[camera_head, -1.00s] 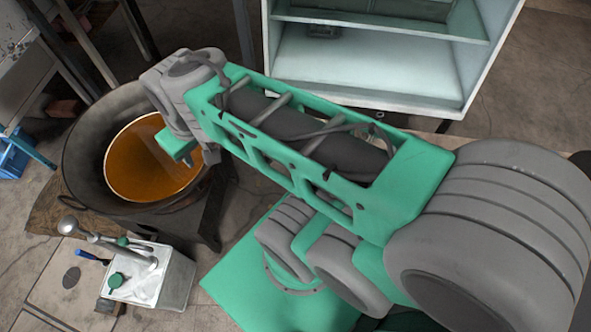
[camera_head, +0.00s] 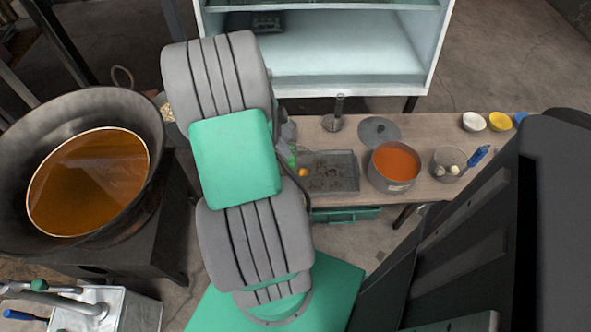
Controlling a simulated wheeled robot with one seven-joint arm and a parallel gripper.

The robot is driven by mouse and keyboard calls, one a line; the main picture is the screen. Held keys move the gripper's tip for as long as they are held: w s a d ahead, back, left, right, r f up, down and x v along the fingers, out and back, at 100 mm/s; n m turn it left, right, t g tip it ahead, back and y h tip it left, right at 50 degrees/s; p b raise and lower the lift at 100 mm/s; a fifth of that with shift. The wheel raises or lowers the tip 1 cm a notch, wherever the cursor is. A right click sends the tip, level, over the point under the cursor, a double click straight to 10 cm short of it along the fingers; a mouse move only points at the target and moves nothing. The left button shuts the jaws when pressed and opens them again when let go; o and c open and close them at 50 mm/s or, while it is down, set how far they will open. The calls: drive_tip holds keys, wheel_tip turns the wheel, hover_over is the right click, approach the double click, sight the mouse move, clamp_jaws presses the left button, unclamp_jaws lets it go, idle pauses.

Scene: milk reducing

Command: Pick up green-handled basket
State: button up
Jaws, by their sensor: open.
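I cannot make out a green-handled basket for certain. A small green piece (camera_head: 292,157) shows beside my arm at the left end of the wooden table (camera_head: 433,190); my arm partly hides it, and I cannot tell what it belongs to. A round container with a blue handle (camera_head: 478,157) and pale lumps inside sits towards the table's right end. My arm's links fill the middle of the view. My gripper does not show.
A grey tray (camera_head: 345,174), a pot of orange liquid (camera_head: 395,164), a lid (camera_head: 378,130) and small bowls (camera_head: 474,121) stand on the table. A large pan of brown liquid (camera_head: 85,185) is at left. A white cabinet (camera_head: 350,62) stands behind. A metal box (camera_head: 135,312) is at lower left.

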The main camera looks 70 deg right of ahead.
drive_tip(key=b+x, duration=0.1)
drive_tip(key=x, duration=0.4)
drive_tip(key=shift+a, duration=0.15)
drive_tip(key=shift+r, duration=0.1)
clamp_jaws()
